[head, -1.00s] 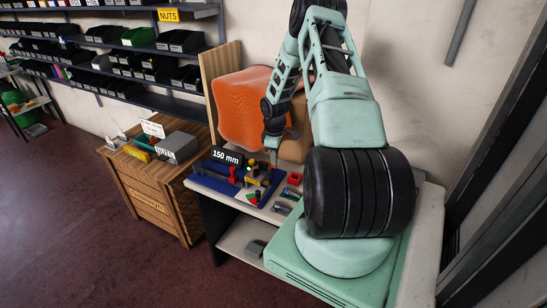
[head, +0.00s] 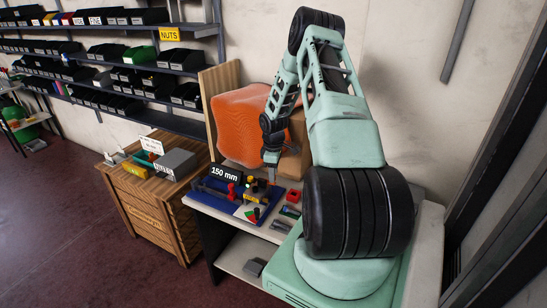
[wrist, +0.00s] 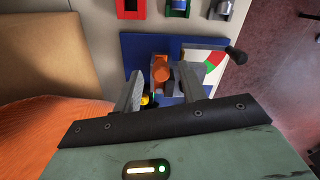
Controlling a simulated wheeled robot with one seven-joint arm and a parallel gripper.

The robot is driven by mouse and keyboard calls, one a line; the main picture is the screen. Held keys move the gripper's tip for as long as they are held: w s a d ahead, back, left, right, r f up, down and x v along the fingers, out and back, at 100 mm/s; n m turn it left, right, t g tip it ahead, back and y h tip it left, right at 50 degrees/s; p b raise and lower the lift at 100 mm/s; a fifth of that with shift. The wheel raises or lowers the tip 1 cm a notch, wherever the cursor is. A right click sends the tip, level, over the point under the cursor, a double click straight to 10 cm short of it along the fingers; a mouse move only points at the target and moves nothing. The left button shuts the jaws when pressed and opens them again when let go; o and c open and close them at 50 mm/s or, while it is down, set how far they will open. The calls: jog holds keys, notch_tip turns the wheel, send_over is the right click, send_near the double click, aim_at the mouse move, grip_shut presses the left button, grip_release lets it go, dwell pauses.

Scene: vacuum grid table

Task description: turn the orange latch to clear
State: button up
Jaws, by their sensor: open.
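In the wrist view the orange latch (wrist: 161,70) is on a blue board (wrist: 131,48), between the two fingers of my gripper (wrist: 160,82). The gripper is open, with one finger on each side of the latch; whether either touches it I cannot tell. In the head view my gripper (head: 271,162) points down over the back right of the blue board (head: 217,202). The latch is too small to make out clearly there.
A black-knobbed lever (wrist: 236,56) stands right of the dial. A yellow knob (wrist: 147,100) sits by the left finger. A red square bin (wrist: 131,8) lies beyond the board. A large orange block (head: 247,125) and a cardboard box (head: 296,150) stand behind the gripper.

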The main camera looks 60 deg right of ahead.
notch_tip(320, 180, up, 17)
jog(key=b, duration=0.2)
jog(key=shift+b, duration=0.4)
jog(key=shift+f, duration=0.1)
jog(key=w+a+r+n, duration=0.1)
jog(key=w+a+r, duration=0.15)
jog(key=a, duration=0.75)
jog(key=w+a+r, duration=0.1)
jog(key=w+a, duration=0.3)
jog(key=a, duration=0.6)
jog(key=s+a+r+n, duration=0.1)
jog(key=a, duration=0.8)
jog(key=s+a+r, duration=0.1)
jog(key=a+r, duration=0.1)
jog(key=a, duration=0.7)
jog(key=s+a+n, duration=0.1)
jog(key=s+a, duration=1.7)
jog(key=s, duration=0.5)
jog(key=shift+a+r+n+y, duration=0.25)
jog(key=shift+a+n+y, duration=0.05)
jog(key=shift+a+n, duration=0.1)
